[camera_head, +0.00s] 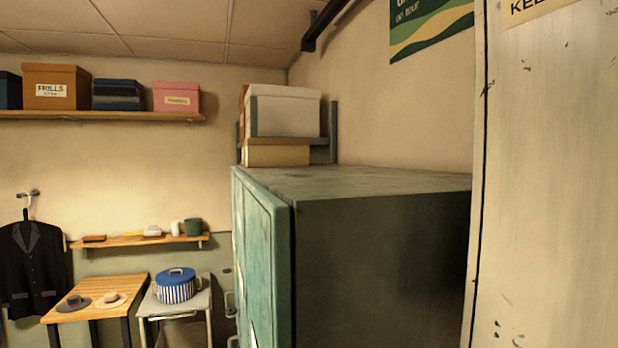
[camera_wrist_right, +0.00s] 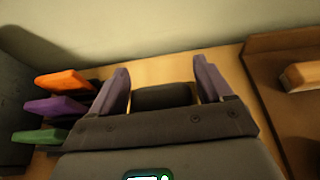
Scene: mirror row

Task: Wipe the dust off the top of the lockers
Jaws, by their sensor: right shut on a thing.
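The teal lockers (camera_head: 262,262) stand in the middle of the head view, with a dark side facing me. Their flat top (camera_head: 370,181) is grey-green and mottled; I cannot tell how much of that is dust. Nothing stands on the part of the top that shows. My right gripper (camera_wrist_right: 160,72) shows in the right wrist view, its purple fingers shut on a dark, rounded thing (camera_wrist_right: 163,97). It is over a light wooden surface (camera_wrist_right: 227,88); I cannot tell whether the thing touches it. My left gripper is in neither view.
A pale upright panel (camera_head: 550,180) closes the right side. In the wrist view, orange (camera_wrist_right: 62,80), purple (camera_wrist_right: 55,107) and green (camera_wrist_right: 40,136) pieces lie left; a brown board (camera_wrist_right: 262,75) with a wooden block (camera_wrist_right: 304,75) is right.

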